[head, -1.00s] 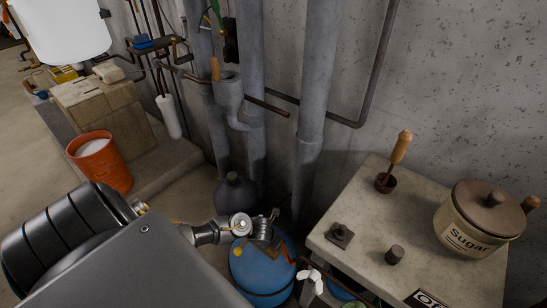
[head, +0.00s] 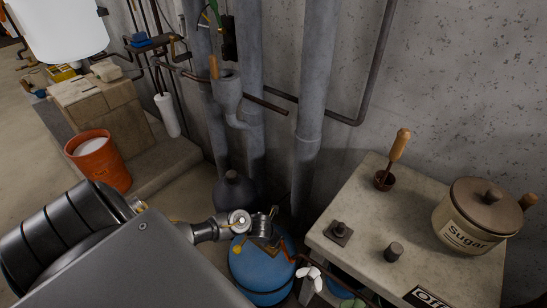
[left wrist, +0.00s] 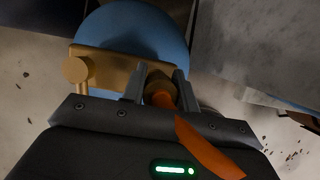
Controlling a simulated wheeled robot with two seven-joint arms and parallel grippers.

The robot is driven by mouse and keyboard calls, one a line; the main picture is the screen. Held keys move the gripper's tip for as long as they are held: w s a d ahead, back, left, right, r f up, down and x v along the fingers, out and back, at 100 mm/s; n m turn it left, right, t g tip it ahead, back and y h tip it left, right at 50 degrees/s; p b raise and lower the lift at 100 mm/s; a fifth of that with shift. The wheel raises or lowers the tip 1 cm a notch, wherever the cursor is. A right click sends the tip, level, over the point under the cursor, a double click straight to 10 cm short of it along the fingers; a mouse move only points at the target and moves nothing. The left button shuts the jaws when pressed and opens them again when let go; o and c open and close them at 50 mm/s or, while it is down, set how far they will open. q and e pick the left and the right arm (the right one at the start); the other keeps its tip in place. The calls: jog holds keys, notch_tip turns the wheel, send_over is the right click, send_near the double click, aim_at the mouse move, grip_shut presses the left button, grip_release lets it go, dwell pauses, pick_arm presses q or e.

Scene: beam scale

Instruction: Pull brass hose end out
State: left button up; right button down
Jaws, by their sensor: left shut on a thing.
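A blue tank (head: 258,276) stands on the floor, and its brass valve (left wrist: 106,68) with a round knob (left wrist: 75,69) shows in the left wrist view. My left gripper (head: 270,230) is low over the tank top in the head view. In the left wrist view its two fingers (left wrist: 160,88) are shut around the brass hose end (left wrist: 161,98), right beside the valve. An orange hose (left wrist: 205,147) runs from it toward the camera. The fingers hide part of the joint, so I cannot tell whether hose end and valve are apart. My right gripper is not in view.
A stone-topped stand (head: 345,212) with a sugar pot (head: 470,232) is right of the tank. A dark round vessel (head: 235,192) and grey pipes (head: 316,95) stand behind. An orange bucket (head: 98,161) is at the left.

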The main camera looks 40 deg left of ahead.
pick_arm(q)
notch_tip(320, 180, up, 2)
jog(key=shift+r+p, duration=0.25)
jog(key=shift+p, duration=0.05)
jog(key=s+a+r, duration=0.1)
jog(key=s+r, duration=0.9)
jog(key=s, duration=0.4)
jog(key=shift+a, duration=0.15)
